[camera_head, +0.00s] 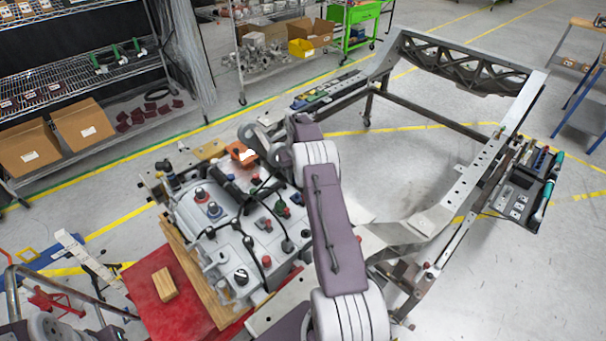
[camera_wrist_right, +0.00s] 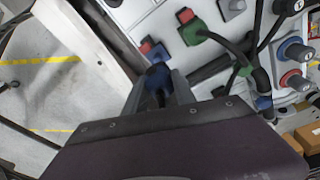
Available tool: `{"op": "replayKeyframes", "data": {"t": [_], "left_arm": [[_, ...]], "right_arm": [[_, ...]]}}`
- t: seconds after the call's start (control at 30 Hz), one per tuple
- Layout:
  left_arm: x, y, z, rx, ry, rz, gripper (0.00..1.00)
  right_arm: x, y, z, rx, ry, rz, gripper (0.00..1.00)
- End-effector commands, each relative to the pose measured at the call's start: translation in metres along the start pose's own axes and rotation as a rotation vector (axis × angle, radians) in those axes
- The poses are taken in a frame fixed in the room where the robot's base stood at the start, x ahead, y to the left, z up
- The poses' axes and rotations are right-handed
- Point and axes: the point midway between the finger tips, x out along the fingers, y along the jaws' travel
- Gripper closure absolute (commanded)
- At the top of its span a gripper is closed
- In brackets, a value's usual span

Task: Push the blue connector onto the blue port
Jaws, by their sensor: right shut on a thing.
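My right gripper (camera_wrist_right: 160,82) is shut on the blue connector (camera_wrist_right: 157,76), which sits between its two fingers in the right wrist view. The grey-white unit (camera_head: 215,235) carrying the ports lies left of that arm. My left gripper is not in view.
A green connector (camera_wrist_right: 193,32) with a cable is close by on the housing. Posts with a blue ring (camera_wrist_right: 293,50) and a red ring (camera_wrist_right: 291,79) stand to the right. A metal chassis frame (camera_head: 440,215) fills the right side. A wooden block (camera_head: 164,284) lies on the red surface.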

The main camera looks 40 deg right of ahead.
Motion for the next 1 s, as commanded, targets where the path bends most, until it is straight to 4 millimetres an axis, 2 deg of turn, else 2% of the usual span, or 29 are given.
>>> {"op": "replayKeyframes", "data": {"t": [0.37, 0.77, 1.0], "left_arm": [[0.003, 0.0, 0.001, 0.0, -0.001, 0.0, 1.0], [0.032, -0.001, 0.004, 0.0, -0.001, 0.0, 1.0], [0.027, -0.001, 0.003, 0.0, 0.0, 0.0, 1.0]], "right_arm": [[0.01, -0.001, -0.002, -0.005, 0.001, 0.0, 1.0], [0.051, -0.002, 0.004, -0.005, 0.001, 0.0, 1.0], [0.046, -0.001, 0.003, -0.005, 0.002, 0.0, 1.0]]}}
